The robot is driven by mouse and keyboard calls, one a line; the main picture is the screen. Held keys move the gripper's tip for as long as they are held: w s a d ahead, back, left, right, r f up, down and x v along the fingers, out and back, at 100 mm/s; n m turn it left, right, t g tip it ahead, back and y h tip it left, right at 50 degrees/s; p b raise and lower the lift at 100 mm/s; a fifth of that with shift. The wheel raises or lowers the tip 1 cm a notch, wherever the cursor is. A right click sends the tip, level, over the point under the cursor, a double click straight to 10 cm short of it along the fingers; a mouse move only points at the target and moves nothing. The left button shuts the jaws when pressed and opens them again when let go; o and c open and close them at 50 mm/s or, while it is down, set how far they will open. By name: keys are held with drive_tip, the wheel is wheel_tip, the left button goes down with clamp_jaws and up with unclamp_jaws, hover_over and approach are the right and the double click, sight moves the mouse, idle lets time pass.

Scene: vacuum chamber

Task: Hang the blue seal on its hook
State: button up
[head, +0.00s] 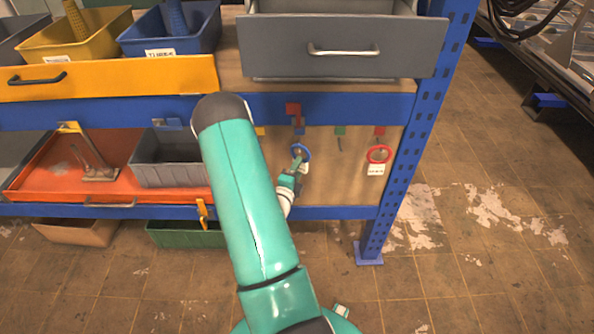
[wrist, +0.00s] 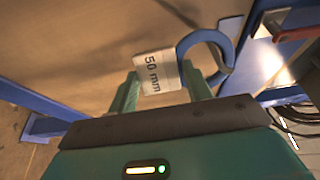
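The blue seal (head: 307,151) is a blue ring with a white tag, in front of the tan board under the shelf's blue beam. In the wrist view the ring (wrist: 186,46) stands just beyond the fingertips, and its tag (wrist: 153,72) reads "50 mm". My gripper (head: 294,176) reaches it from below. In the wrist view the fingers (wrist: 163,84) stand apart with the tag between them and appear closed on it. A small blue mark (head: 299,129) is right above the ring. The hook there is too small to make out, so I cannot tell whether the ring touches it.
A red ring (head: 370,154) with a white tag hangs to the right, under a red mark. A green mark (head: 340,131) lies between. The blue shelf post (head: 412,130) bounds the board on the right. A grey drawer (head: 280,45) juts out above. Bins and an orange tray (head: 60,185) fill the left.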

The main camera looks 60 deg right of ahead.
drive_tip(key=o, duration=0.5)
drive_tip(key=a, duration=0.4)
drive_tip(key=s+a, duration=0.1)
drive_tip(key=a, duration=0.8)
drive_tip(key=shift+s+a, duration=0.15)
drive_tip(key=shift+a, duration=0.2)
